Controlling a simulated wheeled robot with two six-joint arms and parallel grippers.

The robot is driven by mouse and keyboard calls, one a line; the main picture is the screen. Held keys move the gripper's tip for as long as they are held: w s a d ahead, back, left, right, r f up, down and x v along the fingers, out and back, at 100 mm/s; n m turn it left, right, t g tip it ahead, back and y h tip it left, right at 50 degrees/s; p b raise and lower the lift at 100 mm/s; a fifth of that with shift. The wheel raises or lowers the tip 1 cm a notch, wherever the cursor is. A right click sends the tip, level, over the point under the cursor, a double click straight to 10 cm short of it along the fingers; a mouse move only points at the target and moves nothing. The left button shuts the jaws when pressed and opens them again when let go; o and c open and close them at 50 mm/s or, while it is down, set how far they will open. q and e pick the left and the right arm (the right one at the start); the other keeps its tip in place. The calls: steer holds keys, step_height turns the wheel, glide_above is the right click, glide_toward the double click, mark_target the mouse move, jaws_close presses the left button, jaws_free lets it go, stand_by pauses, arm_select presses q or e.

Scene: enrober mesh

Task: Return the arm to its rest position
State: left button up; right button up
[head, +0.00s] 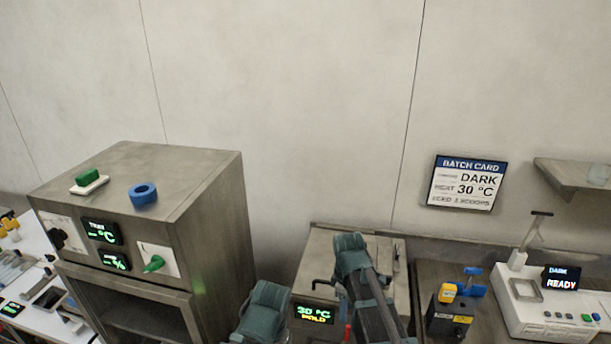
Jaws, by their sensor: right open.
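My right arm reaches up from the bottom edge in the head view, a teal and dark grey arm in front of the steel unit with the "30 °C HOLD" display (313,314). My right gripper (352,287) is open, with dark finger parts showing to either side of the arm; the arm hides much of it. I see nothing held in it. A teal link of my left arm shows at the bottom centre, left of that display. My left gripper is not in view.
A steel cabinet (217,215) stands at left with a blue ring (143,195) and a green block (88,177) on top. At right are a yellow-and-blue device (447,310), a white "DARK READY" machine (535,320) and a wall shelf (565,178). A batch card (466,183) hangs on the wall.

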arm_select(q)
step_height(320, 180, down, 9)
steer(key=b, duration=0.8)
arm_select(e)
steer(key=s+a+f+m, duration=0.4)
steer(key=s, duration=0.3)
steer(key=s+a+f+m, duration=0.4)
steer(key=s+a+f, duration=0.1)
steer(key=s, duration=0.2)
steer(key=shift+h, duration=0.3)
